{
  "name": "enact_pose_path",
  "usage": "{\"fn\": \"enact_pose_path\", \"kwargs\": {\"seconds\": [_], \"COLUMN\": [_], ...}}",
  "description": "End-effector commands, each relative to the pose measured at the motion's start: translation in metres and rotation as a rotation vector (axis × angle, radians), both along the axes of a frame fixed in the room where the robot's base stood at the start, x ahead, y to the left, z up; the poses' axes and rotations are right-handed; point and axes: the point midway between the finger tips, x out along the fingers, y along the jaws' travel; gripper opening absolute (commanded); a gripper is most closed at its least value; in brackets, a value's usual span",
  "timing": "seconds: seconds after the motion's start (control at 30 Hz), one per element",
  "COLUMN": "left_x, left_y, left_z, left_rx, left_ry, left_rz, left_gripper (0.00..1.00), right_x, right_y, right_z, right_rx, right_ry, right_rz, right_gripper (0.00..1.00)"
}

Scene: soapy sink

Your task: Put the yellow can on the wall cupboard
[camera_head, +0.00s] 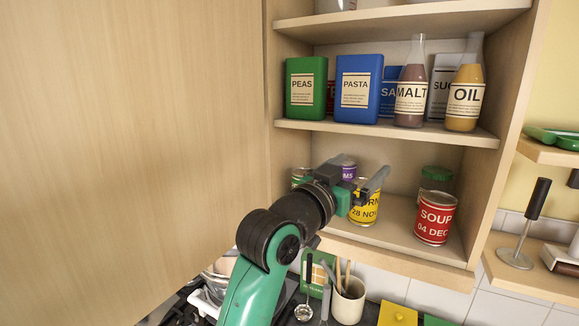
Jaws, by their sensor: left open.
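The yellow can (366,212) stands upright on the lower shelf of the open wall cupboard (290,124). Its label partly reads "RN" and "28 NOV". My left gripper (356,173) is open, with its grey fingers at the top of the can. The gripper hides the can's upper left part. I cannot tell whether the fingers touch the can. My right gripper is not in view.
On the same shelf, a red soup can (435,220) stands to the right, with green and purple-labelled cans behind. The shelf above holds a peas box (305,88), a pasta box (358,88) and bottles. A large wooden panel (130,130) fills the left.

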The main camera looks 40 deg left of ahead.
Motion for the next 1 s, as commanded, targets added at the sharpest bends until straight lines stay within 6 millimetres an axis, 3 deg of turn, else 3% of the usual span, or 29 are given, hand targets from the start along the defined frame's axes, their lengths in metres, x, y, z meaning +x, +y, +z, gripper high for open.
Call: {"fn": "enact_pose_path", "kwargs": {"seconds": [0.1, 0.2, 0.3, 0.4, 0.53, 1.0], "left_x": [-0.074, -0.145, -0.205, -0.243, -0.258, -0.257], "left_y": [-0.019, -0.028, -0.032, -0.034, -0.033, -0.033], "left_z": [0.040, 0.064, 0.077, 0.081, 0.083, 0.084], "left_rx": [-0.012, -0.034, -0.056, -0.070, -0.077, -0.076], "left_ry": [-0.241, -0.427, -0.566, -0.647, -0.679, -0.679], "left_rz": [-0.007, -0.014, -0.020, -0.025, -0.027, -0.026], "left_gripper": [1.00, 1.00, 1.00, 1.00, 1.00, 1.00], "right_x": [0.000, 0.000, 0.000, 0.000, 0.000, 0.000], "right_y": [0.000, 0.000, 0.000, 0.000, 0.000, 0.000], "right_z": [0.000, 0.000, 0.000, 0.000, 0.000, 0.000], "right_rx": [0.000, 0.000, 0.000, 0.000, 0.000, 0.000], "right_ry": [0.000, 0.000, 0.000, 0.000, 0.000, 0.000], "right_rz": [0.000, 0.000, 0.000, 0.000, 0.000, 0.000], "right_gripper": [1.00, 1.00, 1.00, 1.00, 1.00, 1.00]}}
